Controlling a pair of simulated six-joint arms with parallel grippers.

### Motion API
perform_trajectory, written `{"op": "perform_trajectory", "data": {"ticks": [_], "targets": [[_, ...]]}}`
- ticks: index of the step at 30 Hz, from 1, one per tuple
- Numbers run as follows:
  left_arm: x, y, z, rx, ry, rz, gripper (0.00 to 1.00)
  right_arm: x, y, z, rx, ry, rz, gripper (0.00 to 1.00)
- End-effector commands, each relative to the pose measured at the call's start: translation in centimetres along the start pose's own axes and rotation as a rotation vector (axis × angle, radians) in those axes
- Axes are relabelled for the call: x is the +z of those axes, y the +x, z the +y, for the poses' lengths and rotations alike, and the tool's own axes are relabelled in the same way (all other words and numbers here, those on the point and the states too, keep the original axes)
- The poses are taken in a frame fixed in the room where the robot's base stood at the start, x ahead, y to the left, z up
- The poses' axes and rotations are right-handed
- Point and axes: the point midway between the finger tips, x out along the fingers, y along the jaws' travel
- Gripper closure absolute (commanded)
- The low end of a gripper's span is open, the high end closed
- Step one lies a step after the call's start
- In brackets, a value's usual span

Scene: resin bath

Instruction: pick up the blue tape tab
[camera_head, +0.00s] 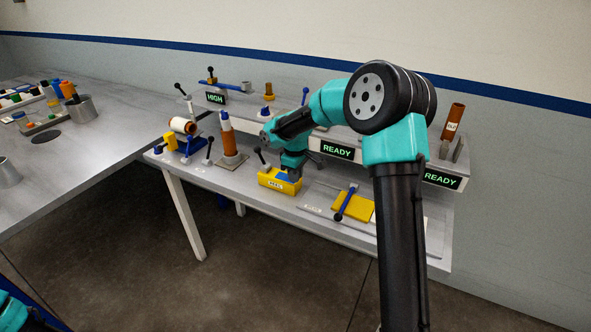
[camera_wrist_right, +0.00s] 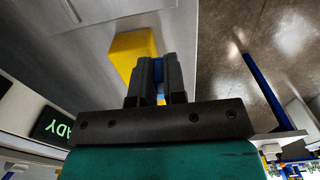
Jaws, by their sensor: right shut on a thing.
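My right gripper (camera_head: 294,174) reaches down to a small yellow box (camera_head: 279,184) near the front edge of the bench's lower shelf. In the right wrist view its two dark fingers (camera_wrist_right: 159,68) are shut on a narrow blue piece, which looks like the blue tape tab (camera_wrist_right: 159,76). The fingers hide most of the tab. The yellow box (camera_wrist_right: 131,50) is right beside the fingertips; I cannot tell whether the tab is clear of it. My left gripper is out of view.
A yellow plate with a blue lever (camera_head: 352,205) lies right of the box. An orange-brown bottle stand (camera_head: 229,160) and a white spool (camera_head: 181,125) stand to the left. READY signs (camera_head: 337,149) line the raised shelf behind. The shelf drops off to the floor in front.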

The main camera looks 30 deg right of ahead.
Motion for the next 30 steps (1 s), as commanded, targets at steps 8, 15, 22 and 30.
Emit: {"op": "perform_trajectory", "data": {"ticks": [8, 15, 22, 30], "targets": [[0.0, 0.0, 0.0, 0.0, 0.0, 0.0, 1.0, 2.8, -0.7, -5.8, 0.0, -0.004, 0.001, 1.0], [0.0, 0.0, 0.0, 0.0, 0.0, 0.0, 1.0, 4.4, -1.0, -8.9, 0.0, -0.002, 0.001, 1.0], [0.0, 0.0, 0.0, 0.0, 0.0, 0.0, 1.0, 4.7, -1.0, -9.6, 0.0, 0.0, 0.001, 1.0], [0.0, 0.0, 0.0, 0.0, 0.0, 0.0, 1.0, 4.7, -1.0, -9.6, 0.0, 0.0, 0.001, 1.0]]}}
